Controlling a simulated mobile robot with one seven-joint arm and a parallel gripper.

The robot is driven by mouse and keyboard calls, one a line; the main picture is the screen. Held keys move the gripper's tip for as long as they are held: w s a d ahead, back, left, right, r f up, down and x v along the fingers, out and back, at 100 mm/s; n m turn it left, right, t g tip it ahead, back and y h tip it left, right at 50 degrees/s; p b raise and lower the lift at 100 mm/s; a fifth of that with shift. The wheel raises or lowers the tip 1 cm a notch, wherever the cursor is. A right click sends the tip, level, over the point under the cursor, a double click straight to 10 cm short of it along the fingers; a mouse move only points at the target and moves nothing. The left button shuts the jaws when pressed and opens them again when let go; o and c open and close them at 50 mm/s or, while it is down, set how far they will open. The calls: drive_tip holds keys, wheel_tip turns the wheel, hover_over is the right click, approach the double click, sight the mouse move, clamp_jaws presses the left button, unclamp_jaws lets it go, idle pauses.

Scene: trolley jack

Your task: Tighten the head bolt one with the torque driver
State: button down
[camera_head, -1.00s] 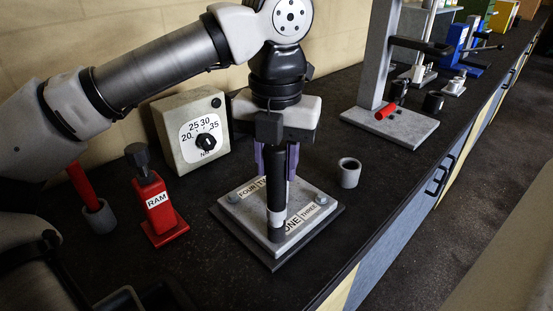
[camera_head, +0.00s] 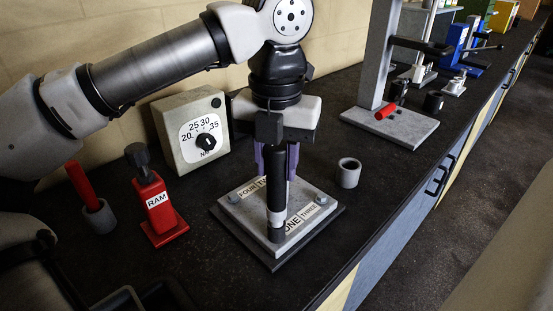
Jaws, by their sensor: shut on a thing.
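My gripper (camera_head: 274,160) has purple fingers and is shut on the black torque driver (camera_head: 277,196), which stands upright. The driver's lower socket end (camera_head: 277,234) is over the near corner of the grey head plate (camera_head: 255,219), beside the label ONE. It covers whatever bolt is there, so I cannot tell whether it is seated on it. Labels FOUR, ONE and THREE show on the plate; another is partly hidden behind the driver. Bolts show at the left corner (camera_head: 234,198) and the right corner (camera_head: 321,199).
A torque dial box (camera_head: 190,130) marked 20 to 35 stands behind left. A red RAM block (camera_head: 157,208) and a grey cup with a red-handled tool (camera_head: 98,215) are at left. An empty grey cup (camera_head: 349,172) stands right of the plate. A press frame (camera_head: 390,129) is farther right.

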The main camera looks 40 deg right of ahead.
drive_tip(key=shift+r+p, duration=1.95)
drive_tip(key=shift+r, duration=0.65)
drive_tip(key=shift+f, duration=0.15)
